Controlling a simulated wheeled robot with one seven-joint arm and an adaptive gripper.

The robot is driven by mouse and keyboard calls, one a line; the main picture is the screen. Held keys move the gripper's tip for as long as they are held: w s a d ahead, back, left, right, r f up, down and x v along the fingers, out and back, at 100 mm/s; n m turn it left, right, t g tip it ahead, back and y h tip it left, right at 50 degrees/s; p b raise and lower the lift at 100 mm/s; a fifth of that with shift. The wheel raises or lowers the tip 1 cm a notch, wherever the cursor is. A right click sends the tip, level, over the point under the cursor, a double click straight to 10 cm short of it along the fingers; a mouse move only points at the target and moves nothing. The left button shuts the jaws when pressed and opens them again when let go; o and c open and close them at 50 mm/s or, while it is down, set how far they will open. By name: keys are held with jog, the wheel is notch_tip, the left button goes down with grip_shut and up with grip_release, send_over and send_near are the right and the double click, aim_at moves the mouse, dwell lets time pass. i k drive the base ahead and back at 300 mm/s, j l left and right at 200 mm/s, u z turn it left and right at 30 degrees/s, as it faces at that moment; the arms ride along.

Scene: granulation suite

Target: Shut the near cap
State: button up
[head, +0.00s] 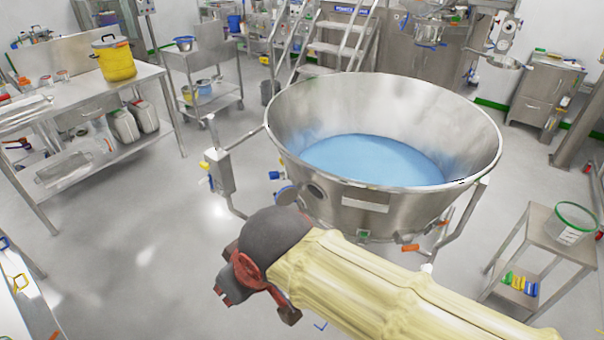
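A big steel bowl (330,110) with blue contents stands in the middle of the head view. On its near left side is a small round disc (287,193) that looks like a cap, beside a dark round port (317,190). I cannot tell for sure that this is the near cap, or how far it stands open. My gripper (255,302), dark with red parts, is in front of and below the bowl, apart from it. It is seen from behind, so its fingertips are partly hidden. I see nothing held in it.
Handles and a control box (219,171) stick out around the bowl. A steel bench with a yellow pot (114,58) is at left. A small stand with a clear tub (571,222) is at right.

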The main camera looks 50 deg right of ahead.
aim_at(288, 194)
jog(key=i+z, duration=0.3)
jog(key=z, duration=0.15)
jog(key=i+j+z, duration=0.15)
jog(key=i+z, duration=0.15)
jog(key=z, duration=0.15)
jog(key=i+j+z, duration=0.2)
jog(key=z, duration=0.25)
jog(key=i+j+z, duration=0.3)
jog(key=z, duration=0.15)
jog(key=i+j+z, duration=0.15)
jog(key=j+z, duration=0.35)
jog(key=i+j+z, duration=0.1)
jog(key=j+z, duration=0.25)
jog(key=i+j+z, duration=0.1)
jog(key=j+z, duration=0.25)
jog(key=j, duration=0.2)
jog(key=j+z, duration=0.35)
jog(key=k+j, duration=0.1)
